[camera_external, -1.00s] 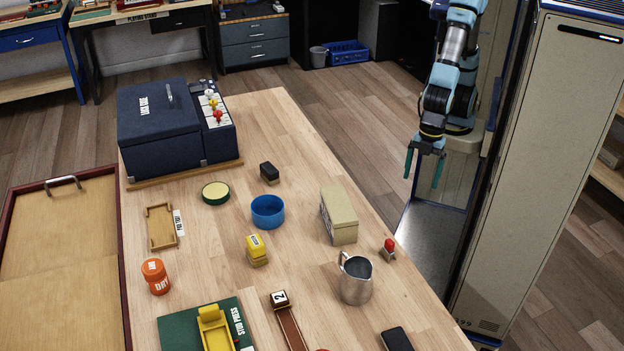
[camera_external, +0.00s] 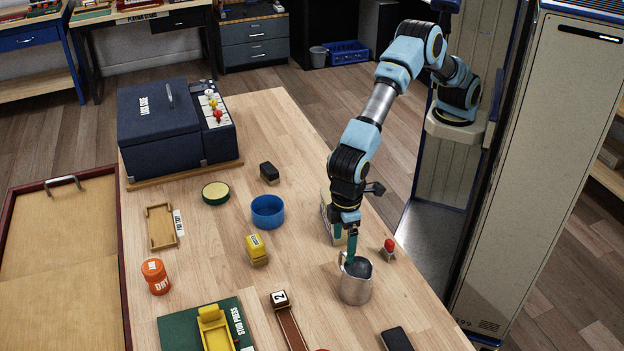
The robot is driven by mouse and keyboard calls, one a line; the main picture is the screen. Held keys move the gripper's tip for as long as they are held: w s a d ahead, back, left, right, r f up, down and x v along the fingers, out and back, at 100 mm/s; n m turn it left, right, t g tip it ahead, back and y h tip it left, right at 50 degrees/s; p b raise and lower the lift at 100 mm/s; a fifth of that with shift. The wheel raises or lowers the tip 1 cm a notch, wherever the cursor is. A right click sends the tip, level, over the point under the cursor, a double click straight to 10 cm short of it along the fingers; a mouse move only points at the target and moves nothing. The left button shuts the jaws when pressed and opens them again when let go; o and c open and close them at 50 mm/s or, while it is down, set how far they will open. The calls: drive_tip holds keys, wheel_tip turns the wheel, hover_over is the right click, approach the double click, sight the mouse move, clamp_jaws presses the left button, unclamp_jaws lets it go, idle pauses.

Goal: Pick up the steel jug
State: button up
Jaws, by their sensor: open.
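The steel jug (camera_external: 356,287) stands upright on the wooden table near its right edge. Its handle points up and to the left. My gripper (camera_external: 350,250) points down right above the jug, with its green fingers at the jug's rim. The fingers are open, and one finger overlaps the rim and handle side in the picture. I cannot tell whether it touches the jug or is inside it.
A beige box (camera_external: 326,222) stands behind my gripper, partly hidden. A red-topped button piece (camera_external: 388,249) is close to the jug's right. A black block (camera_external: 396,339) lies in front. A yellow stamp (camera_external: 257,250) and blue bowl (camera_external: 268,211) stand to the left.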

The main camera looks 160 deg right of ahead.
sight(342, 271)
wheel_tip(342, 271, down, 9)
drive_tip(key=shift+f+p, duration=0.15)
drive_tip(key=shift+p, duration=1.1)
clamp_jaws()
